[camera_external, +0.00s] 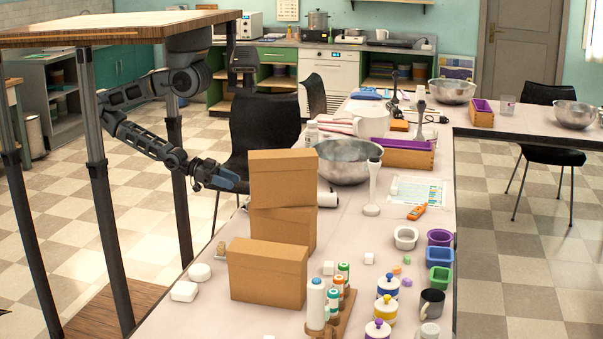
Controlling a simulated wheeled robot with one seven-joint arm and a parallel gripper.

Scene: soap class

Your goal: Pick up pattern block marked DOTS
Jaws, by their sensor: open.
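My gripper (226,180) is at the left edge of the long table, in the air to the left of the stacked cardboard boxes. It is open, and I see nothing between its fingers. I cannot make out a block marked DOTS; any markings are too small to read. My gripper is well apart from all of these.
Two stacked cardboard boxes (281,178) and a front box (267,273) stand between my gripper and the small pieces. A steel bowl (346,165) is behind. A bottle rack (343,322), paint pots (383,309) and small tubs (440,256) crowd the front right. White soap-like pieces (184,291) lie left.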

